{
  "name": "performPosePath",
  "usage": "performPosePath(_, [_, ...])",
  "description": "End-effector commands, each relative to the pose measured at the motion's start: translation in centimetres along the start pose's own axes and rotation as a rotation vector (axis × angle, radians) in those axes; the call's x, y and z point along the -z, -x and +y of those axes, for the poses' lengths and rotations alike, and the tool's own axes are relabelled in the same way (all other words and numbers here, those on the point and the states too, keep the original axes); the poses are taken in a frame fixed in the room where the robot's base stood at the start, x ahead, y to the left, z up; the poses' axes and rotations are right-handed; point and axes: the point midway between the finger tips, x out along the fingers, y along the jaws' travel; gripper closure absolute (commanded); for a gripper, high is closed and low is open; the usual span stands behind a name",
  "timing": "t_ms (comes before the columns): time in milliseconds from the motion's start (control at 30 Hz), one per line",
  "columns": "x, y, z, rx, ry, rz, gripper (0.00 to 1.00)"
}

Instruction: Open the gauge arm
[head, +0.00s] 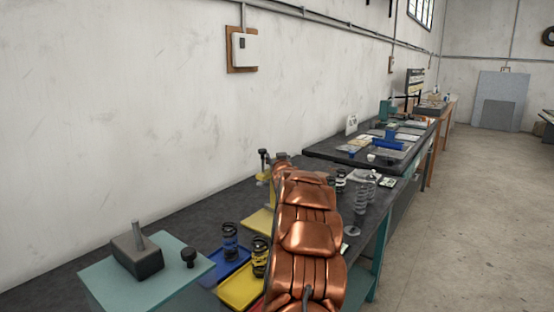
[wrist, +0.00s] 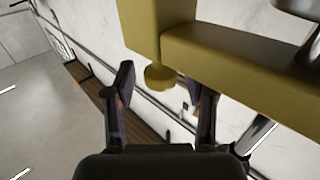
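In the wrist view, a yellow arm-like part, likely the gauge arm (wrist: 240,62), crosses the top right. A short rounded yellow knob (wrist: 160,76) sticks out below it. My gripper (wrist: 162,88) is open, with one dark finger on each side of the knob. Gaps show between the knob and both fingers, and I cannot tell how deep the knob sits between them. In the head view, a little of a yellow fixture (head: 263,177) shows at the left of my copper-coloured arm, which hides the rest of it and my gripper.
A dark bench (head: 170,222) runs along the wall. Near my arm are a blue tray (head: 222,268) and a yellow tray (head: 238,292) with dark springs, and a teal plate (head: 110,285) with a post block (head: 137,257). Bare springs (head: 361,196) stand right of my arm. The floor at right is clear.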

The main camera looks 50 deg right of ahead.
Motion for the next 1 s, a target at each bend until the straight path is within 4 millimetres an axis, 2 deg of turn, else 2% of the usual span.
performPosePath(367, [0.1,0.5,0.0,0.001,-0.001,0.000,0.45])
performPosePath(567, [0.0,2.2,0.0,0.001,-0.002,-0.001,0.45])
performPosePath(1000, [0.1,7.2,0.1,-0.001,-0.002,0.000,0.45])
